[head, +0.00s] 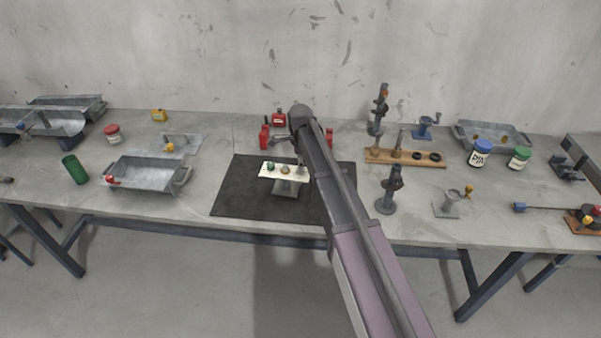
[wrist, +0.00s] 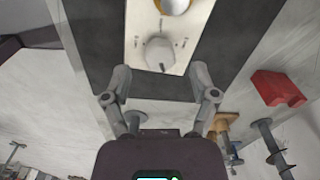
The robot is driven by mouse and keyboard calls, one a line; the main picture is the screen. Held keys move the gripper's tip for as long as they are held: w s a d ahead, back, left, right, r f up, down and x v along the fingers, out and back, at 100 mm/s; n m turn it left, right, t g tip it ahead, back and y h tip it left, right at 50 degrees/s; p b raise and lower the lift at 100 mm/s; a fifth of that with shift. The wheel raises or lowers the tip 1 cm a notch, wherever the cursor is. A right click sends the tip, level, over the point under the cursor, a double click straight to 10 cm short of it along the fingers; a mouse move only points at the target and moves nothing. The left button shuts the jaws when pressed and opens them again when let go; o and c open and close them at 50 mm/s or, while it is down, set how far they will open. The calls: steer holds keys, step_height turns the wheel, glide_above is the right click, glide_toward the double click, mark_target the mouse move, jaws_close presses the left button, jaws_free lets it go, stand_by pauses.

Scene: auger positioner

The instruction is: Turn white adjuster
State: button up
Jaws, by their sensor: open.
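The white adjuster (wrist: 160,54) is a round knob with a raised grip, on a pale panel (wrist: 140,20) with small marks beside it. In the head view the panel (head: 268,175) sits on a stand on the dark mat, and my arm hides the white adjuster. My gripper (wrist: 160,80) is open and empty. In the wrist view its two fingertips are spread wide, one on each side just below the adjuster; I see no contact. A yellow knob (wrist: 174,4) shows at the top of the wrist view, and a green knob (head: 271,166) shows in the head view.
The black mat (head: 235,195) has bare room around the stand. Red blocks (head: 264,138) stand behind the panel. To the right are a wooden rack (head: 380,156) and a dark auger post (head: 387,195). A metal tray (head: 150,174) lies to the left.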

steer(key=shift+f+b, duration=0.85)
steer(key=shift+f, duration=0.35)
jaws_close()
